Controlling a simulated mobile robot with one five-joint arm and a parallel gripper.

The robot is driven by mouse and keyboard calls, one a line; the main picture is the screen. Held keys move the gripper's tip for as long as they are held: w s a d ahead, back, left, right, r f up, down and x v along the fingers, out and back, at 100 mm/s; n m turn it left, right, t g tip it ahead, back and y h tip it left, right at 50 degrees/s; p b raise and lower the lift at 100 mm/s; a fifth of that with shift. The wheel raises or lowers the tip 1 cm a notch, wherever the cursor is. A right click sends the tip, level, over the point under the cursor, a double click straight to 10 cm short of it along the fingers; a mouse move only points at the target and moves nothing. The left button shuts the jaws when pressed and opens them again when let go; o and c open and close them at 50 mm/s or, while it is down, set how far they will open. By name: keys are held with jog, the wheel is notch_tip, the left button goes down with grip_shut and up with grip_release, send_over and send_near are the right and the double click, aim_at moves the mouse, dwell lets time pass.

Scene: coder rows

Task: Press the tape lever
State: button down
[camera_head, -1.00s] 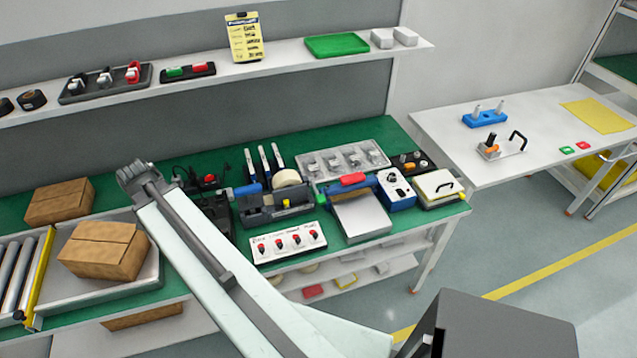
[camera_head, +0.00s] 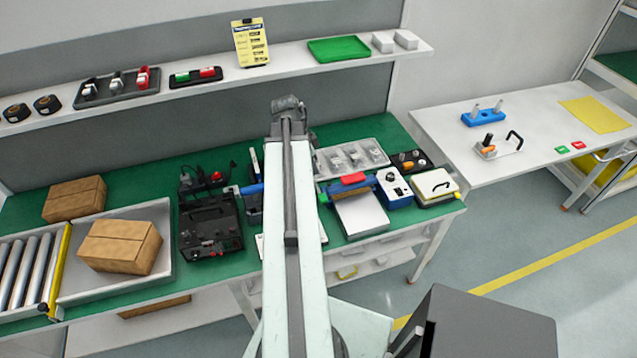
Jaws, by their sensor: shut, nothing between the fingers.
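The grey tape dispenser (camera_head: 254,206) stands on the green bench and is mostly hidden behind my raised arm. Only its left end shows, with a blue part (camera_head: 251,189) on top. Its tape roll and any lever on it are hidden. My gripper (camera_head: 289,103) is at the arm's far end, in front of the back panel in the picture and above the dispenser. It looks empty and shut, though its fingertips are small and hard to make out.
A black device (camera_head: 210,228) stands left of the dispenser. A blue-and-white sealer (camera_head: 361,212) and a blue box with a dial (camera_head: 394,188) stand right. Cartons (camera_head: 121,247) lie further left. A shelf (camera_head: 210,92) runs above. The white button strip is mostly hidden.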

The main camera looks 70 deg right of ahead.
aim_at(323, 197)
jog(key=b+x, duration=0.8)
jog(key=x, duration=0.1)
jog(key=b+x, duration=0.4)
jog(key=b, duration=0.1)
jog(key=shift+w+a+f, duration=0.25)
jog(key=shift+w+f, duration=0.05)
jog(key=shift+f, duration=0.25)
jog(key=shift+r, duration=0.15)
